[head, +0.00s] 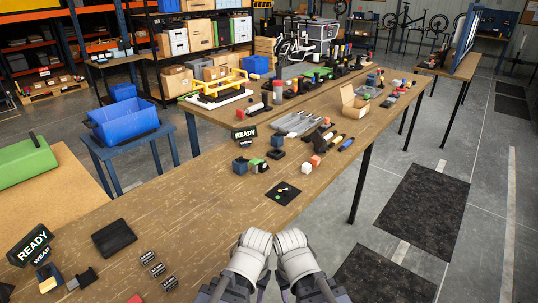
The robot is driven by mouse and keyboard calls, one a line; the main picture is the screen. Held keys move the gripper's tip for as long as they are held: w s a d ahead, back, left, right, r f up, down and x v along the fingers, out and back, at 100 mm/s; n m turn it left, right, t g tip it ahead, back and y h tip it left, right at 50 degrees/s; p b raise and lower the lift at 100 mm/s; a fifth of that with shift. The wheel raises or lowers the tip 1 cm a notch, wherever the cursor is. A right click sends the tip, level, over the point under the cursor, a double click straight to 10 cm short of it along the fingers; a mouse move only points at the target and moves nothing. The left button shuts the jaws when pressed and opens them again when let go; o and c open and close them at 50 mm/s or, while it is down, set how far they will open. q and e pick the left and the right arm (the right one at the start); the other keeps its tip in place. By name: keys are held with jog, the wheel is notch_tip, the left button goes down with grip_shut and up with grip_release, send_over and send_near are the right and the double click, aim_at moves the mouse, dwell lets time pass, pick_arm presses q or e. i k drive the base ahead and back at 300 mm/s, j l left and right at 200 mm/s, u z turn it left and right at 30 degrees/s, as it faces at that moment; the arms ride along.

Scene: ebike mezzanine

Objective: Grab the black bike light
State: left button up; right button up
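I cannot pick out the black bike light for certain. Small black items (275,154) stand near coloured cubes on the middle of the long wooden table (190,200). Other small dark items (147,257) lie at the table's near left. My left gripper (255,241) and my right gripper (290,240) are side by side at the bottom centre, by the table's near right edge. Both look pale grey and rounded. Their fingertips are not clear, so I cannot tell whether they are open. I see nothing held in them.
A dark square mat (283,193) lies just beyond my grippers. A blue bin (124,121) sits on a side stand. An open cardboard box (354,103) stands farther back. Floor to the right is clear, with dark mats (425,205).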

aim_at(262, 165)
jog(key=i+l+u, duration=0.1)
jog(key=l, duration=0.25)
jog(key=i+l, duration=0.25)
jog(key=i+l+u, duration=0.15)
jog(key=l, duration=0.35)
jog(key=i+l, duration=0.2)
jog(key=l, duration=0.15)
jog(key=i+l+u, duration=0.15)
jog(key=l, duration=0.25)
jog(key=i+l+u, duration=0.1)
jog(key=l, duration=0.3)
